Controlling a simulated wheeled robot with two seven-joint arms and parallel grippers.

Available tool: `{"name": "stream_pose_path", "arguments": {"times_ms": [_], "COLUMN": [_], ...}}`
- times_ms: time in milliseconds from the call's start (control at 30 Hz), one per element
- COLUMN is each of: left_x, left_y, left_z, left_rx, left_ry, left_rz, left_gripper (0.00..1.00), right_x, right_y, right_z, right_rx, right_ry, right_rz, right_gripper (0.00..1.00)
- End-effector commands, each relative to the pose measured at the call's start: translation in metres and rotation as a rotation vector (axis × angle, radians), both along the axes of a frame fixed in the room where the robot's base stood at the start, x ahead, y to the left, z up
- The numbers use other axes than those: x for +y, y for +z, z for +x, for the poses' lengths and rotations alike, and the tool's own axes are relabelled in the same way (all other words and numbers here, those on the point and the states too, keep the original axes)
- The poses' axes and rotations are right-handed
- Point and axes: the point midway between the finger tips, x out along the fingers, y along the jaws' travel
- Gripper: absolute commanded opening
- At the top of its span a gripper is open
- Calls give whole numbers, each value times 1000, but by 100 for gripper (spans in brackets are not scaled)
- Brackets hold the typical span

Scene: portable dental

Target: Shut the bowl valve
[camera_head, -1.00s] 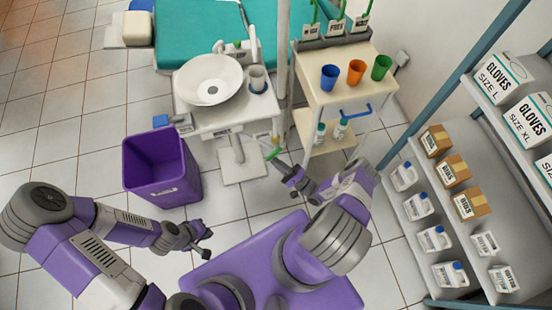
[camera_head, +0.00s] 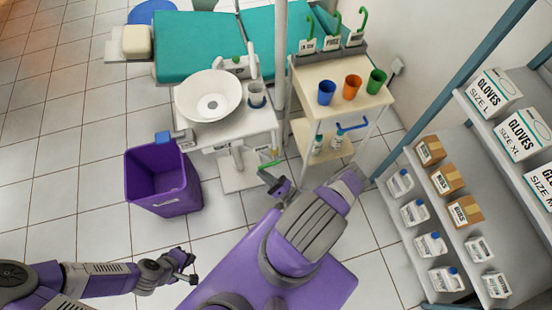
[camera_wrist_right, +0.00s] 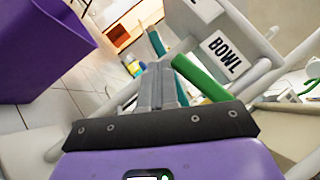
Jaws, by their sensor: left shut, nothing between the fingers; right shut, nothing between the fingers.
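The bowl valve's green lever (camera_wrist_right: 200,77) lies beside the "BOWL" label (camera_wrist_right: 224,53) in the right wrist view. In the head view the lever (camera_head: 269,163) is small, below the right side of the bowl unit. My right gripper (camera_head: 264,171) is shut and empty, right at the lever. In the wrist view its closed fingers (camera_wrist_right: 156,80) lie just left of the lever; I cannot tell whether they touch it. The white bowl (camera_head: 208,96) sits on top of the unit. My left gripper (camera_head: 190,270) is shut and empty, low over the floor at lower left.
A purple bin (camera_head: 163,180) stands left of the unit and also shows in the wrist view (camera_wrist_right: 35,50). A trolley (camera_head: 345,97) with coloured cups stands to the right. A shelf (camera_head: 437,235) with boxes and bottles is at far right. Tiled floor is free at left.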

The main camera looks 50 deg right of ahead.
Motion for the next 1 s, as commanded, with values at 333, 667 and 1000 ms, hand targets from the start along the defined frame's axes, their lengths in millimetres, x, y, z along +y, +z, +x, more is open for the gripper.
{"name": "stream_pose_path", "arguments": {"times_ms": [333,667,1000], "left_x": [0,0,0], "left_y": [7,7,7], "left_z": [0,0,0], "left_rx": [0,0,0], "left_ry": [0,0,0], "left_rz": [0,0,0], "left_gripper": [0,0,0], "right_x": [5,5,4], "right_y": [8,8,5], "right_z": [3,4,-3], "right_rx": [1,1,2], "right_ry": [3,3,1], "right_rz": [1,0,-1], "right_gripper": [0,0,0]}}
